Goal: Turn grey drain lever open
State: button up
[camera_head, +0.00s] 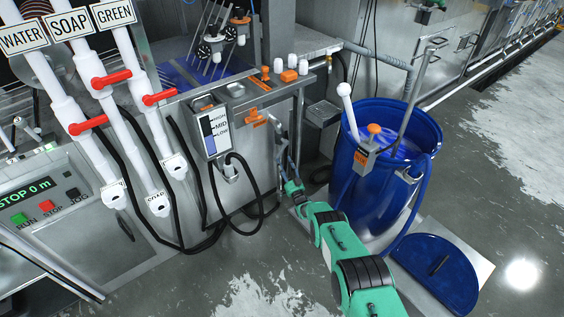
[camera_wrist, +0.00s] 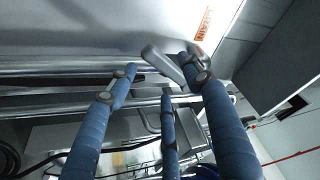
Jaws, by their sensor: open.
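The grey drain lever (camera_wrist: 163,64) shows in the wrist view as a flat, slanted bar below the orange drain label (camera_wrist: 203,24). My gripper (camera_wrist: 160,78) has blue padded fingers, spread apart. The lever lies between the upper fingertips, its right end close to or partly behind the right fingertip; I cannot tell whether they touch.
A blue barrel (camera_head: 385,190) with a grey pump pipe stands right of my arm, its blue lid (camera_head: 437,272) on the floor. Black cables (camera_head: 245,200) hang left of my gripper. White pipes with red handles (camera_head: 112,79) stand further left. A steel pipe (camera_wrist: 60,65) crosses the wrist view.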

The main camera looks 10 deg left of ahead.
jog(key=v, duration=0.7)
jog(key=shift+s+d, duration=0.2)
jog(key=shift+s, duration=0.1)
jog(key=shift+f, duration=0.1)
jog(key=shift+a, duration=0.1)
jog(key=c, duration=1.1)
jog(key=shift+w+a+r+n+g, duration=0.15)
jog(key=shift+a+r+n+g, duration=0.15)
jog(key=shift+r+n, duration=0.35)
grip_shut()
jog(key=s+a+r+n+g+h+p, duration=0.2)
jog(key=r+n, duration=0.7)
jog(key=n, duration=0.9)
jog(key=shift+s+a+g+p, duration=1)
jog(key=shift+s+a+g, duration=0.15)
jog(key=shift+g, duration=0.05)
